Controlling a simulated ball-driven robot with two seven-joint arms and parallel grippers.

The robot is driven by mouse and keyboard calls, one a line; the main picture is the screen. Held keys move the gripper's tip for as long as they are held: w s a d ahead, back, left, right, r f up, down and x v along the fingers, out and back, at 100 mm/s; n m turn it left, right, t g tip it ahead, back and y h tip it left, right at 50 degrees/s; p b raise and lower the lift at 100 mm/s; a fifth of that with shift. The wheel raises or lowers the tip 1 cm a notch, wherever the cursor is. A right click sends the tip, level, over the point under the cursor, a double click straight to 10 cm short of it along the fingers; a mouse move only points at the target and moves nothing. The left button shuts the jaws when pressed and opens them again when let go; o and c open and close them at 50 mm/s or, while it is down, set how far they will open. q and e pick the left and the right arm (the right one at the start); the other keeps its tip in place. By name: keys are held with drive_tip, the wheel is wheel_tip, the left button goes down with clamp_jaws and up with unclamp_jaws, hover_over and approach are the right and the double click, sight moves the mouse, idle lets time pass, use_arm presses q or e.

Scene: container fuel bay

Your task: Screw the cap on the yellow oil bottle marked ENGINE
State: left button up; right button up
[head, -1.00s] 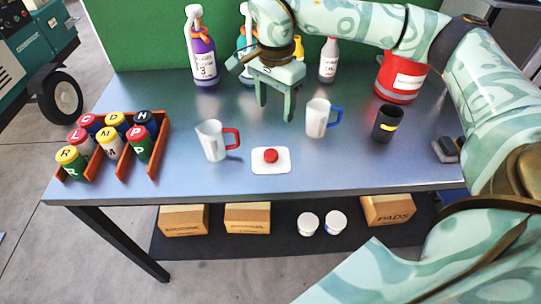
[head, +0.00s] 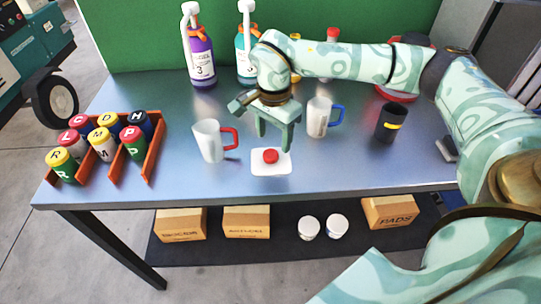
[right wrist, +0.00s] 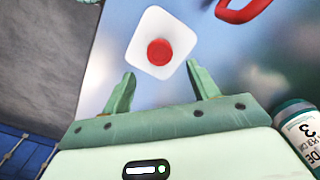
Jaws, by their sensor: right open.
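A red cap (head: 270,156) lies on a small white mat (head: 258,169) near the table's front edge. The right wrist view also shows the cap (right wrist: 159,52) on the mat (right wrist: 153,15). My right gripper (head: 274,143) is open and empty, its fingers pointing down just behind the cap. In the right wrist view, the cap lies beyond the fingertips (right wrist: 160,74). At the back, a yellow bottle (head: 295,44) is mostly hidden by my right arm; its marking cannot be read. My left gripper is not in view.
A mug with a red handle (head: 208,141) stands left of the mat; a mug with a blue handle (head: 319,117) and a black cup (head: 391,122) stand right. Purple (head: 201,60) and teal (head: 243,62) bottles stand behind. An orange rack (head: 153,150) holds several lidded jars.

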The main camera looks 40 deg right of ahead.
sight(271, 154)
drive_tip(key=f, duration=0.1)
drive_tip(key=f+b, duration=0.1)
drive_tip(key=f, duration=0.2)
drive_tip(key=shift+a+f+b, duration=0.3)
drive_tip(key=shift+a+f, duration=0.1)
drive_tip(key=shift+r, duration=0.1)
drive_tip(key=c, duration=1.1)
drive_tip(key=shift+c, duration=0.2)
drive_tip(key=shift+r, duration=0.1)
